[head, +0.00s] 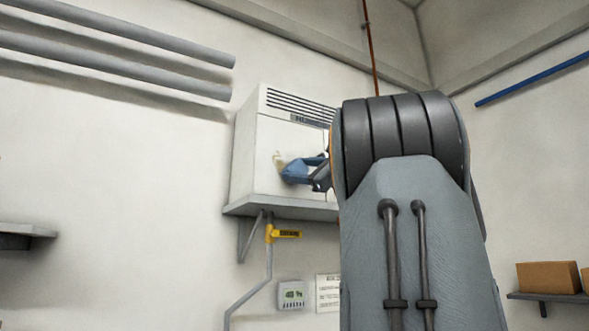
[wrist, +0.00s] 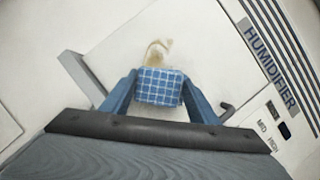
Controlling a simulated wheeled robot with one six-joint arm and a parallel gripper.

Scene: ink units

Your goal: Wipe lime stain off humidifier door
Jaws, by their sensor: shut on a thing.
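The humidifier (head: 262,135) is a white wall unit on a bracket shelf, with slots along its top front. In the wrist view its white door (wrist: 200,55) fills the middle, beside the word HUMIDIFIER. A tan lime stain (wrist: 157,50) shows on the door just beyond the cloth; it also shows in the head view (head: 278,158). My gripper (wrist: 160,92) is shut on a blue checked cloth (wrist: 160,84), held between its blue fingers. The cloth is at the stain's near edge and may cover part of it. I cannot tell whether it touches the door.
A dark door handle (wrist: 228,111) is right of the gripper. Below the unit are a pipe with a yellow valve handle (head: 287,234), a small display box (head: 292,295) and a notice (head: 327,292). Grey pipes (head: 120,55) run along the wall at upper left.

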